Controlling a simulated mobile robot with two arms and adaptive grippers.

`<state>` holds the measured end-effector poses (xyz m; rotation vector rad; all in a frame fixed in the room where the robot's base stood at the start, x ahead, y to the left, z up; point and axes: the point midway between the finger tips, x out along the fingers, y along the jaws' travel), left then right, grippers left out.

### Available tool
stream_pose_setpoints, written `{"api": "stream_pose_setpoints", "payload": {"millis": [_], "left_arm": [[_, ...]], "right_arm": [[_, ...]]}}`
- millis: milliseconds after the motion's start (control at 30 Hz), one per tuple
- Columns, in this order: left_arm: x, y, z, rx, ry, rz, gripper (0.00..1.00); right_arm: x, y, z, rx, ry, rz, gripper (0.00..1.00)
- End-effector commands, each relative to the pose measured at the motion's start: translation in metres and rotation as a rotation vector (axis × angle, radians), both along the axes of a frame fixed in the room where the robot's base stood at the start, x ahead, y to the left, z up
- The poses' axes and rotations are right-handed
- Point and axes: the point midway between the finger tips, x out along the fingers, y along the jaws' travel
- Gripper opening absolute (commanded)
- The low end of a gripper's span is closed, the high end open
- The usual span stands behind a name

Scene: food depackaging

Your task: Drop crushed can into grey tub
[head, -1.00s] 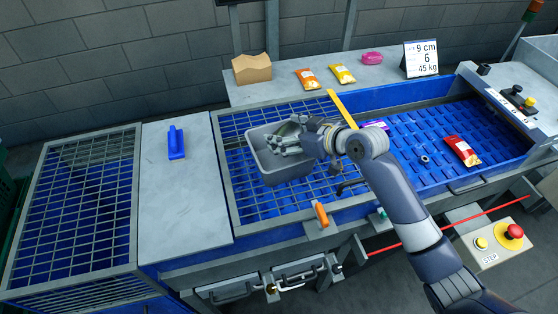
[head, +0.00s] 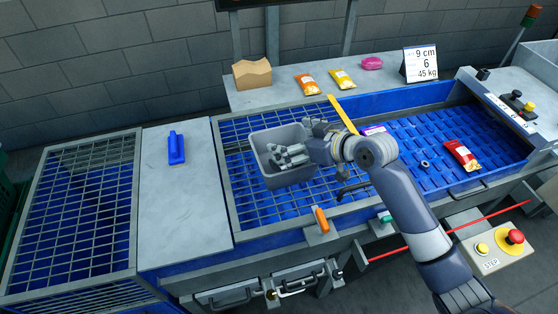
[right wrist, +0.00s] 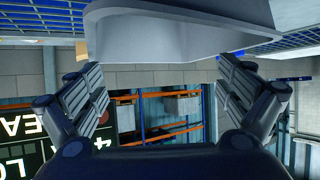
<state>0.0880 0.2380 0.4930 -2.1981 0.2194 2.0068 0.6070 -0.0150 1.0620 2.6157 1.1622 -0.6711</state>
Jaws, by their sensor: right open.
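The grey tub (head: 284,180) stands on the blue mesh of the bench in the head view. Its pale wall (right wrist: 180,35) fills the top of the right wrist view. My right gripper (head: 288,156) reaches in from the right, its fingers over the tub's opening. In the right wrist view the two fingers (right wrist: 168,88) are spread wide with nothing between them. I cannot make out a crushed can in either view; the fingers and the tub's walls hide part of the tub's inside. My left gripper is not in view.
A blue ribbed tray (head: 415,135) to the right holds a red packet (head: 462,155), a purple packet (head: 374,130) and a small dark ring (head: 425,164). A yellow strip (head: 342,114) stands between mesh and tray.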

Motion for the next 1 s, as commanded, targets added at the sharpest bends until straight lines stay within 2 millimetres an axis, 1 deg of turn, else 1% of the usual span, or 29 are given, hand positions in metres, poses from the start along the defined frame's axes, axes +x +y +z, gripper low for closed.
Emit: {"api": "stream_pose_setpoints", "payload": {"millis": [33, 300, 500, 667, 1000], "left_arm": [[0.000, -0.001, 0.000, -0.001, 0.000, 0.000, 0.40], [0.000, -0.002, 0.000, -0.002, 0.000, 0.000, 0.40], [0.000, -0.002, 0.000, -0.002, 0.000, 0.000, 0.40], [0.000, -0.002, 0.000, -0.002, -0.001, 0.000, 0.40], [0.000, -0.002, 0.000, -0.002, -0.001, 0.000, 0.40]], "right_arm": [[-0.006, -0.007, 0.004, -0.002, -0.003, 0.000, 0.96], [-0.039, -0.044, 0.031, -0.004, -0.003, 0.000, 0.96], [-0.055, -0.061, 0.045, -0.001, -0.001, 0.000, 0.96], [-0.060, -0.065, 0.049, -0.002, 0.000, 0.002, 0.96], [-0.060, -0.065, 0.049, 0.000, 0.000, 0.001, 0.96]]}}
